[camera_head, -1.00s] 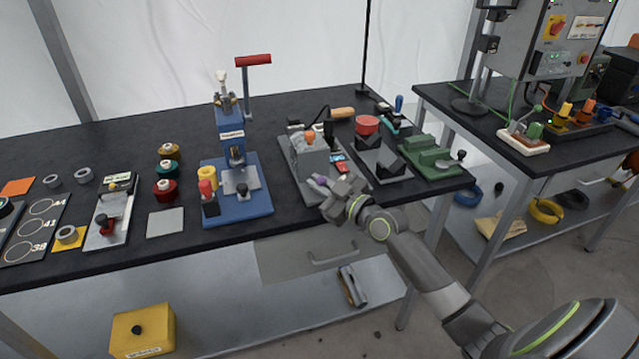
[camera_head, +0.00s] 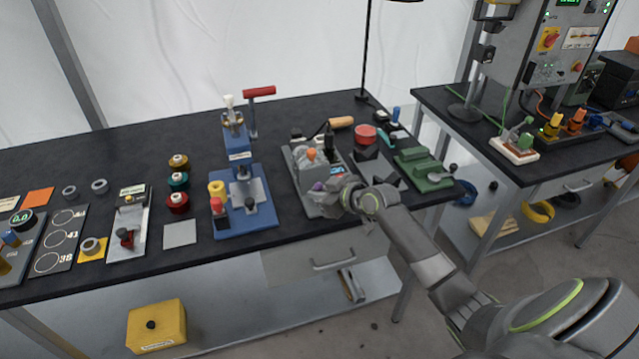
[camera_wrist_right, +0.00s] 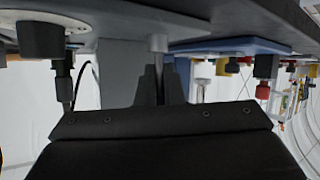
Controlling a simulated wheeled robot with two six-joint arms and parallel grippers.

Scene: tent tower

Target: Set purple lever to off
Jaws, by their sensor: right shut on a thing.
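The purple lever (camera_head: 318,187) shows as a small purple patch at the front of a grey machine block (camera_head: 305,165) with an orange knob (camera_head: 311,154). My right gripper (camera_head: 329,191) is shut on the lever there and hides most of it. In the right wrist view, which looks upside down, the dark finger tips (camera_wrist_right: 160,84) close around the end of a grey rod (camera_wrist_right: 158,45). No purple shows there, and the lever's exact angle cannot be told. My left gripper is out of view.
A blue press (camera_head: 243,200) stands left of the machine. Dark V-shaped blocks and a green vise (camera_head: 425,170) stand to its right. The bench's front edge runs just below my right gripper. A yellow box (camera_head: 157,326) sits on the lower left.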

